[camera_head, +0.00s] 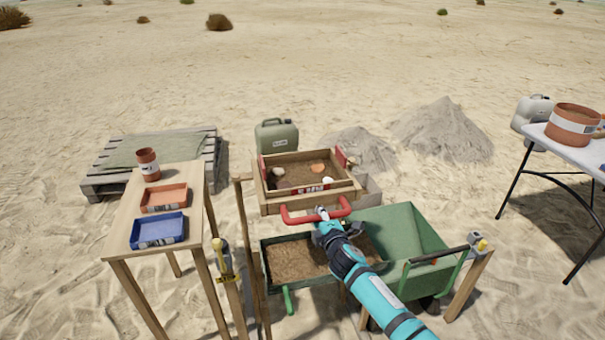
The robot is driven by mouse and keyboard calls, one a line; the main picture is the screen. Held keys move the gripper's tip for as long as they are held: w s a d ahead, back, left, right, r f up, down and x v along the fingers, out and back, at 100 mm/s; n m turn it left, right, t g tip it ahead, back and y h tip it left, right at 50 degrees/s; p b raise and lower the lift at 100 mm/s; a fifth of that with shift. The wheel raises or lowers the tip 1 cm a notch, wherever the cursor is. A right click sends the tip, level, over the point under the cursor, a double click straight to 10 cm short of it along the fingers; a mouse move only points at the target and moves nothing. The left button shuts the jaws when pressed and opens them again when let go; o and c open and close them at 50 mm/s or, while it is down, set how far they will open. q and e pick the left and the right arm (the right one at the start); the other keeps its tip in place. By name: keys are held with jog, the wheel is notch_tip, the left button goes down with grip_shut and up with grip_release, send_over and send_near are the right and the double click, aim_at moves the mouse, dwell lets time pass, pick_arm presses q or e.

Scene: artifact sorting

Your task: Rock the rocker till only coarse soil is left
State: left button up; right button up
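The rocker (265,201) is a wooden sieve box on a stand in the middle of the view. Brown soil (302,175) lies in it, with a whitish lump (278,171), an orange piece (318,168) and a small white piece near its front right. A red handle (290,217) sticks out from its front. My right gripper (322,215) is at the handle's middle; its fingers are small and partly hidden, and I cannot tell whether they close round the bar. My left gripper is not in view.
A green barrow (405,232) and a tray of soil (297,260) stand below the rocker. A wooden table (127,212) at left holds an orange tray (164,198), a blue tray (158,231) and a can (148,164). A white table (570,150) stands at right.

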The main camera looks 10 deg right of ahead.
jog(key=o, duration=0.6)
jog(key=shift+w+r, duration=0.1)
jog(key=shift+r, duration=0.05)
jog(key=shift+o, duration=0.2)
jog(key=shift+s+r+p, duration=0.2)
jog(key=shift+s+p, duration=0.45)
jog(key=p+v, duration=0.3)
jog(key=v, duration=0.3)
jog(key=shift+s+p, duration=0.3)
jog(key=shift+s, duration=0.05)
